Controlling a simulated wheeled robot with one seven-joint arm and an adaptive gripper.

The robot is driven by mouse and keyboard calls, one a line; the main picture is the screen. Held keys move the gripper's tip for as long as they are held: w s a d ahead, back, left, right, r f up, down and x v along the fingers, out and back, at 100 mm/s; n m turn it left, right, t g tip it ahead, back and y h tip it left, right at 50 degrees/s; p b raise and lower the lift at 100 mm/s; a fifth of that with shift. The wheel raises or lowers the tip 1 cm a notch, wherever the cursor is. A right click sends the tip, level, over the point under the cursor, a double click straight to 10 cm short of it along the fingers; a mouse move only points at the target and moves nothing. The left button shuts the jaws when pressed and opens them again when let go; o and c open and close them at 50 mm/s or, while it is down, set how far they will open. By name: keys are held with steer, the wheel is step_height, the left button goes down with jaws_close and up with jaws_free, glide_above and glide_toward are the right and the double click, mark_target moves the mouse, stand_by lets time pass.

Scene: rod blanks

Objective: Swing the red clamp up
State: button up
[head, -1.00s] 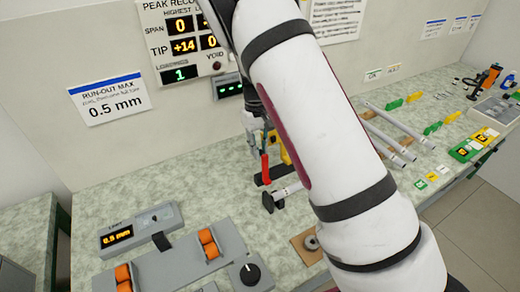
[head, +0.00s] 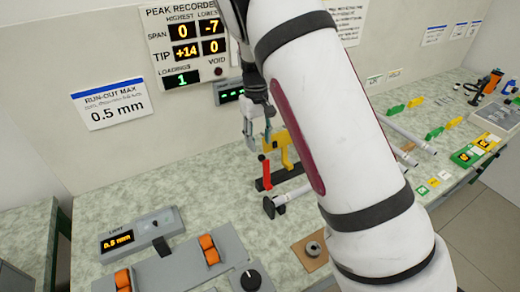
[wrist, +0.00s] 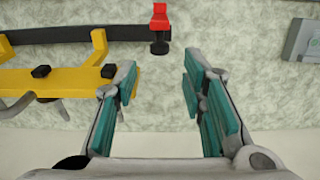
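The red clamp (head: 266,172) stands on a black bar (head: 283,180) at the back of the bench, and its red handle looks upright in the head view. In the wrist view the clamp (wrist: 159,15) shows at the top centre, beyond and between my fingertips, with a black part below the red. My gripper (head: 257,130) is above and slightly left of the clamp in the head view. In the wrist view my gripper (wrist: 158,85) is open with teal pads apart and nothing between them.
A yellow bracket (wrist: 60,80) with black knobs is close to the left finger. A rod (head: 295,192) extends from beside the clamp behind my arm. A grey unit with orange rollers (head: 208,248) is at the front left. Bare bench lies left of the clamp.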

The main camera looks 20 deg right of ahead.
step_height(320, 180, up, 6)
steer(key=shift+w+r, duration=0.25)
steer(key=shift+w, duration=0.15)
steer(key=shift+a, duration=0.1)
steer(key=s+r+m+t+y, duration=0.1)
steer(key=s+r+t+y, duration=0.15)
steer(key=s+r, duration=1.2)
steer(key=s+m+t+h, duration=0.1)
steer(key=s+t, duration=0.3)
steer(key=s, duration=1.4)
steer(key=shift+d+r+h, duration=0.15)
steer(key=shift+d+h, duration=0.2)
steer(key=shift+h, duration=0.3)
